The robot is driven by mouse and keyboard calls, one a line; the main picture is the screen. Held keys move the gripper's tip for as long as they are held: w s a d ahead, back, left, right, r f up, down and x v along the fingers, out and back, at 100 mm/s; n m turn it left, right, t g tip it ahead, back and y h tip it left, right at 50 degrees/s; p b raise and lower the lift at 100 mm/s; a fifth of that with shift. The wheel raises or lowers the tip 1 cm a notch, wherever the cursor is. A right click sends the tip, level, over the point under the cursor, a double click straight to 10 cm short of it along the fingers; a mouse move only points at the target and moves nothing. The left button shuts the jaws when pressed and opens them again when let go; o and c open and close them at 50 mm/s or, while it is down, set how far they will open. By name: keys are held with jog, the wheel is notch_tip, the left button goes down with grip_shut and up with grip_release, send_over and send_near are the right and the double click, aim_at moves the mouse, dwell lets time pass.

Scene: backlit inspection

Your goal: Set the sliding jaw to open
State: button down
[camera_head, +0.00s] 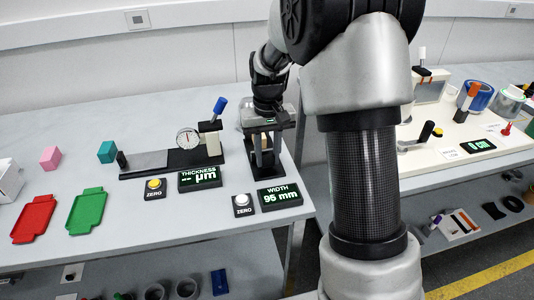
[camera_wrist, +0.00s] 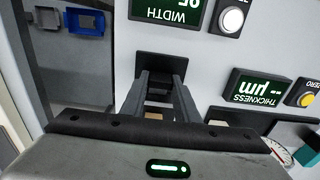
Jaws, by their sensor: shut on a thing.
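The sliding jaw belongs to the width gauge (camera_head: 266,173), a dark fixture near the bench's right end. My gripper (camera_head: 263,160) reaches down over this gauge and is shut on the sliding jaw, which is mostly hidden by the fingers. In the wrist view, my gripper (camera_wrist: 158,85) has its two grey fingers against a dark part of the gauge (camera_wrist: 161,65). A tan surface shows between the fingers. The width display (camera_head: 280,196) reads 96 mm.
The thickness gauge (camera_head: 150,163) with a dial and blue-handled lever (camera_head: 218,108) stands left of my gripper. The thickness display (camera_head: 199,178) and zero buttons are in front. A red tray (camera_head: 35,217) and green tray (camera_head: 86,210) lie at the left.

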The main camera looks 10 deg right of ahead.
aim_at(268, 156)
jog(key=c, duration=1.4)
grip_release()
jog(key=shift+s, duration=0.2)
jog(key=shift+o, duration=0.2)
notch_tip(268, 156, up, 18)
jog(key=p, duration=0.3)
jog(key=shift+f, duration=0.25)
jog(key=s+r+t, duration=0.2)
jog(key=s+r, duration=0.1)
jog(key=s, duration=0.3)
jog(key=s+r+t, duration=0.1)
jog(key=s+r, duration=0.2)
jog(key=s, duration=0.4)
jog(key=s+f+t, duration=0.3)
jog(key=s+f, duration=0.1)
jog(key=s, duration=0.7)
notch_tip(268, 156, up, 14)
jog(key=p, duration=1.4)
jog(key=shift+a, duration=0.4)
